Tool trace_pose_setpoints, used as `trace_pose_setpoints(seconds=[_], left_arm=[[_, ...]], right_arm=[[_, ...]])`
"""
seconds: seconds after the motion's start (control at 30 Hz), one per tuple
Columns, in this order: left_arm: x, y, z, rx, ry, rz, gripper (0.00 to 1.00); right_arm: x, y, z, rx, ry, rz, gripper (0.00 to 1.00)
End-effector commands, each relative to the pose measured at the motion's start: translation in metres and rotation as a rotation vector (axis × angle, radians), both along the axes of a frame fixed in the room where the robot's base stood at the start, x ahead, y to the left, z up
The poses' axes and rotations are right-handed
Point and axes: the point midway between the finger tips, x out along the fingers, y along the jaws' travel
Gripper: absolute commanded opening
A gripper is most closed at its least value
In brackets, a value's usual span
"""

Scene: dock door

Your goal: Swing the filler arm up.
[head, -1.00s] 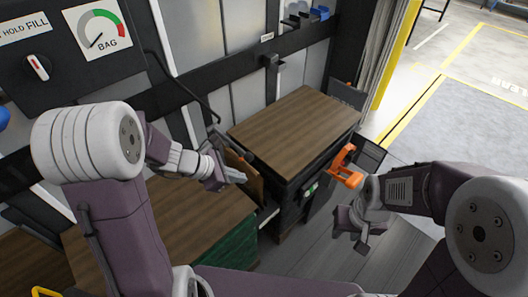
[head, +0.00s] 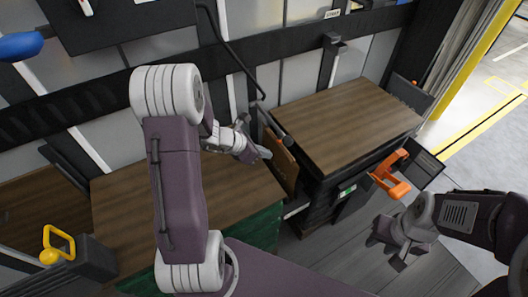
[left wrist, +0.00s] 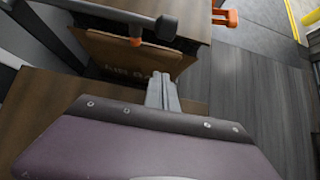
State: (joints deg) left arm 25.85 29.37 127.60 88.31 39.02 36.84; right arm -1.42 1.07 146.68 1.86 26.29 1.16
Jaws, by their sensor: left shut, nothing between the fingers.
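The filler arm (head: 275,123) is a short dark bar with a rounded end, low beside the wooden-topped cabinet; a thin black hose runs from its far end up to the wall panel. In the left wrist view the filler arm (left wrist: 125,17) crosses the top left, with an orange piece under its end. A brown printed bag (left wrist: 135,58) hangs below it. My left gripper (head: 264,154) is shut and empty, just left of and below the bar's end, apart from it. Its fingers (left wrist: 161,82) point at the bag. My right gripper (head: 386,252) looks open and empty over the floor.
The wooden cabinet top (head: 345,122) stands right of the filler arm, with an orange handle (head: 391,174) at its right front. A lower wooden top (head: 130,210) lies under my left arm. A yellow handle (head: 58,245) is at lower left. Grey floor is free at right.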

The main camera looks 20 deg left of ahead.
Motion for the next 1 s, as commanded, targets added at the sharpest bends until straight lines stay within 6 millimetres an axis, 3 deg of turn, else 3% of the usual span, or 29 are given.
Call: trace_pose_setpoints(seconds=[0.03, 0.27, 0.3, 0.5, 1.0], left_arm=[[0.005, -0.007, -0.013, -0.002, 0.002, -0.004, 0.0], [0.032, -0.028, -0.048, -0.001, 0.002, -0.004, 0.0], [0.035, -0.029, -0.028, 0.002, -0.003, -0.002, 0.0], [0.043, -0.035, -0.008, 0.002, -0.001, -0.002, 0.0], [0.045, -0.036, -0.003, -0.003, 0.003, 0.0, 0.0]], right_arm=[[0.0, 0.0, -0.008, 0.0, 0.0, 0.0, 0.35], [0.0, 0.0, -0.021, 0.0, 0.0, 0.0, 0.35], [0.0, 0.0, -0.008, 0.0, 0.001, 0.0, 0.35], [0.0, 0.0, 0.003, 0.0, 0.0, 0.0, 0.35], [0.0, 0.0, 0.007, 0.0, 0.0, 0.0, 0.35]])
